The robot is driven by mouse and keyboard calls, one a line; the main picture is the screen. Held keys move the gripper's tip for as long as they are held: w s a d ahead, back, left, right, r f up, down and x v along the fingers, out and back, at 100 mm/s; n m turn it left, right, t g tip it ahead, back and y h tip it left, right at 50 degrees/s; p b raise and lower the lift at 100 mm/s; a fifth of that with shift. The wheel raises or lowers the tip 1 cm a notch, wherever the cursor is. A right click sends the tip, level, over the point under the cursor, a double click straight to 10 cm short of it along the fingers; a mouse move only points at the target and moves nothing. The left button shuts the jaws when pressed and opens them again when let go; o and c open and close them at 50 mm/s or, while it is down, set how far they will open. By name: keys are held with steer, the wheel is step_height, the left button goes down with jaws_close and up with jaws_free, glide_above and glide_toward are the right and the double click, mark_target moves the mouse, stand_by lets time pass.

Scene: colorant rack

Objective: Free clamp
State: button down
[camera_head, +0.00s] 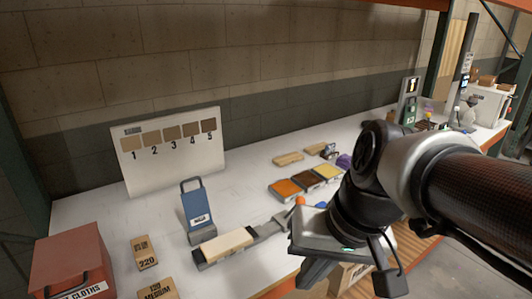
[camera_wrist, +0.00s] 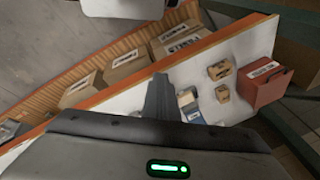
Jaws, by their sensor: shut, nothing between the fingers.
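The clamp is a grey bar fixture (camera_head: 267,230) lying on the white bench in the head view, with a pale wood block (camera_head: 226,243) set in its left end. A small orange knob (camera_head: 300,201) shows near its right end, beside my gripper's body. Whether the block is gripped tightly cannot be told. My gripper (camera_wrist: 160,82) is shut and empty, its dark fingers together over the bench's front edge in the wrist view.
Sandpaper boxes (camera_head: 145,252) and a red cloths box (camera_head: 76,262) are left. Colour trays (camera_head: 305,180) lie behind my gripper. A numbered sample board (camera_head: 173,150) leans on the wall. Cartons (camera_wrist: 126,66) sit below the bench edge.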

steer(key=w+a+f+m+g+y+b, duration=0.3)
steer(key=w+a+f+m+y+b, duration=0.2)
steer(key=a+f+m+y+b, duration=0.6)
steer(key=w+d+f+m+t+h, duration=0.2)
steer(key=w+d+f+m+t, duration=0.1)
steer(key=d+m+t, duration=0.4)
steer(key=w+d+f+m+t+h+b, duration=0.1)
steer(key=w+d+f+m+t, duration=0.3)
steer(key=w+d+m+t, duration=0.2)
steer(key=w+d+f+m+t+h, duration=0.2)
steer(key=w+d+m+t, duration=0.3)
steer(key=d+m+t, duration=0.3)
steer(key=shift+d+f+t+h, duration=0.3)
steer(key=shift+d+f+t, duration=0.3)
steer(key=shift+d+f, duration=0.2)
steer(key=shift+w, duration=0.1)
steer(key=b+x, duration=0.1)
steer(key=x, duration=1.3)
steer(key=shift+r, duration=0.1)
